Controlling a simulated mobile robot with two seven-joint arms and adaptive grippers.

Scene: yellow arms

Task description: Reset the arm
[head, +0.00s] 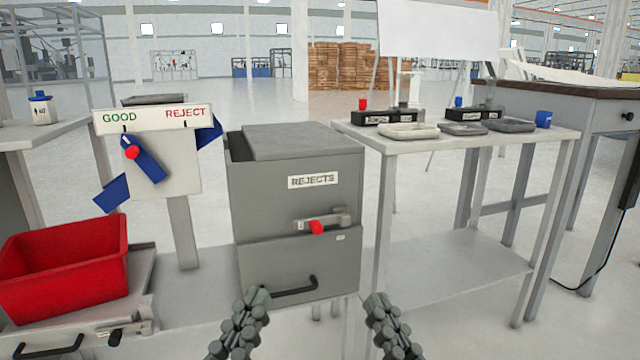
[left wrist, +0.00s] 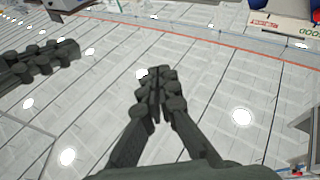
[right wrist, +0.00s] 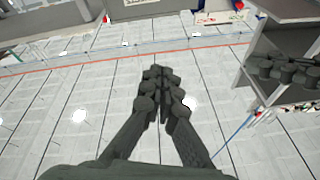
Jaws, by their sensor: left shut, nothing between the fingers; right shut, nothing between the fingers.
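My left gripper (head: 256,296) is shut and empty at the bottom of the head view, in front of the grey REJECTS cabinet (head: 262,205). My right gripper (head: 377,300) is shut and empty, to the right of the cabinet's front. Each shows its closed fingers in its own wrist view, the left (left wrist: 157,75) and the right (right wrist: 155,75). Neither appears to touch anything. A blue arm (head: 148,162) with a red knob (head: 132,152) hangs tilted on a grey post plate under a GOOD/REJECT sign (head: 152,117).
A red bin (head: 65,265) stands at the lower left on a grey stand. The cabinet has a red-tipped latch (head: 318,227) and a dark handle (head: 295,287). A table (head: 470,147) with trays stands at the right. Floor between cabinet and table legs is partly open.

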